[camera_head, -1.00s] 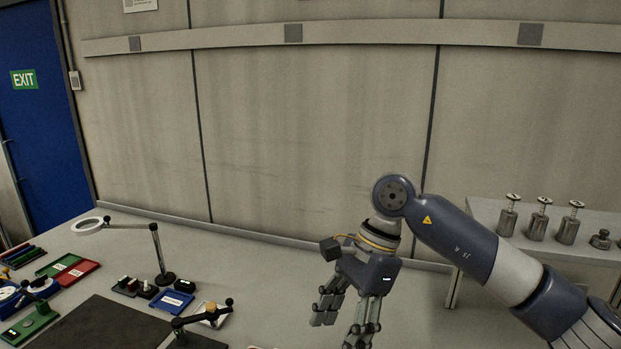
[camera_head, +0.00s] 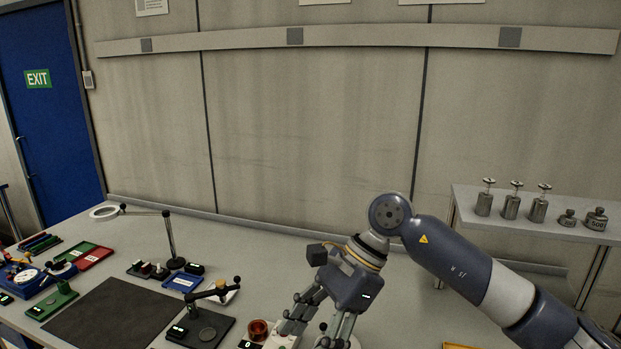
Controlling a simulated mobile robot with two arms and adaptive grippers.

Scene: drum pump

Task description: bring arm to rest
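My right arm comes in from the right, and its gripper (camera_head: 308,318) points down over the front middle of the table (camera_head: 255,258). The two fingers are spread apart, with no object visible between them. The fingertips are near a small white device (camera_head: 284,341) and a copper-coloured cup (camera_head: 258,331); I cannot tell whether they touch anything. The lower fingertips run close to the bottom edge of the picture. My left gripper is not in view.
A dark mat (camera_head: 110,315), a black stand with an arm (camera_head: 205,325), a ring lamp (camera_head: 168,240) and red and green trays (camera_head: 88,256) occupy the left side. Metal weights (camera_head: 538,208) stand on a side shelf (camera_head: 520,222) at right. The table's back middle is clear.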

